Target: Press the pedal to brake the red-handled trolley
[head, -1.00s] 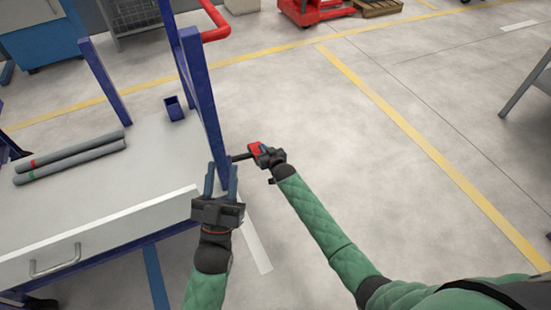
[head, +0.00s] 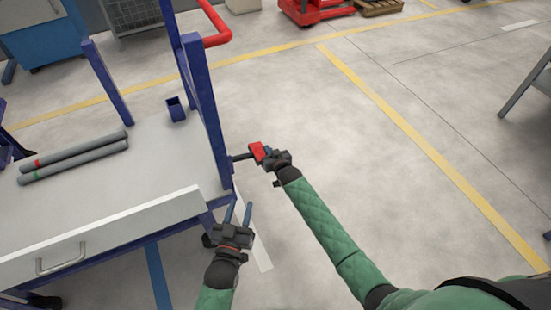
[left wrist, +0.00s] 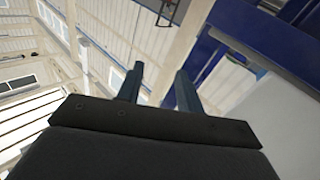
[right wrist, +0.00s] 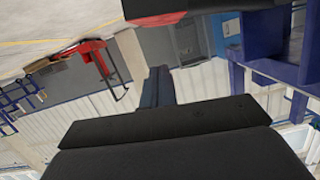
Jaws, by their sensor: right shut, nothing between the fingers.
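The trolley has a blue frame (head: 200,95), a red handle (head: 220,38) and a pale top (head: 150,165); it stands at the left in the head view. Its red pedal (head: 257,152) sticks out on a dark bar from the right side. In the right wrist view the red and black pedal (right wrist: 157,19) shows at the top edge, past the fingers. My right gripper (head: 269,153) is shut and empty, right beside the pedal; I cannot tell whether they touch. My left gripper (head: 237,211) is open and empty near the trolley's front right corner.
Two grey pipes (head: 75,158) with red and green marks lie on the trolley top, near a small blue holder (head: 176,109). A blue cabinet (head: 40,40) and red equipment (head: 310,10) stand behind.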

